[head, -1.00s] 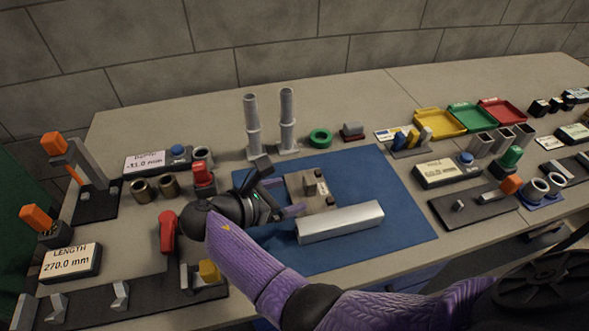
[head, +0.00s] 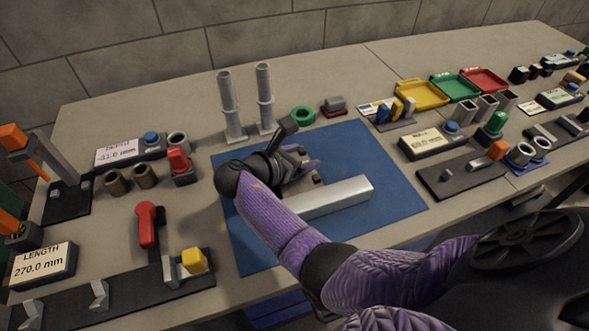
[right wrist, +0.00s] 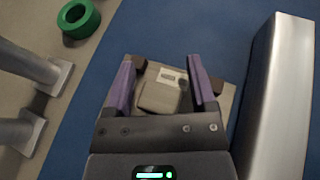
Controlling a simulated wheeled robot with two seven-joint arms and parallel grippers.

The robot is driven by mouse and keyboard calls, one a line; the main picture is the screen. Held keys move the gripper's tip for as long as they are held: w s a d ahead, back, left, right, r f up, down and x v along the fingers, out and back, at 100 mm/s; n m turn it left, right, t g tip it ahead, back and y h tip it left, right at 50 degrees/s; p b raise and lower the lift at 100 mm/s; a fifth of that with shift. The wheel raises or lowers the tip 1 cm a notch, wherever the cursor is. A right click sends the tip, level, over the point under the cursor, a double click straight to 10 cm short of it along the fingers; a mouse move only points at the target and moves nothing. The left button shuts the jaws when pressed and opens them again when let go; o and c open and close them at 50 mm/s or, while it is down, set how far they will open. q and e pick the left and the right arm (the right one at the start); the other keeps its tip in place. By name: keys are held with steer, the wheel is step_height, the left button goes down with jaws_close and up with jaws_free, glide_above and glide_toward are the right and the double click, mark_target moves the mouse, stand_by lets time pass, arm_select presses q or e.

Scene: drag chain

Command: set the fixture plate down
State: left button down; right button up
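The fixture plate is a tan plate (right wrist: 227,98) with a raised block (right wrist: 158,96) and a small pale label on it. It lies on the blue mat (head: 385,165), beside a long silver bar (head: 338,196). In the head view my right gripper (head: 308,170) covers most of the plate. In the right wrist view the purple fingers of my right gripper (right wrist: 163,72) stand apart on either side of the block. A gap shows on the block's right; contact on its left is unclear. My left gripper is not in view.
Two grey posts (head: 265,98) and a green ring (head: 302,114) stand behind the mat. A red lever (head: 147,222) and a yellow block (head: 193,261) are on the left. Yellow, green and red trays (head: 484,80) are at the back right. The mat's right part is clear.

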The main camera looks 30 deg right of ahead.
jaws_close()
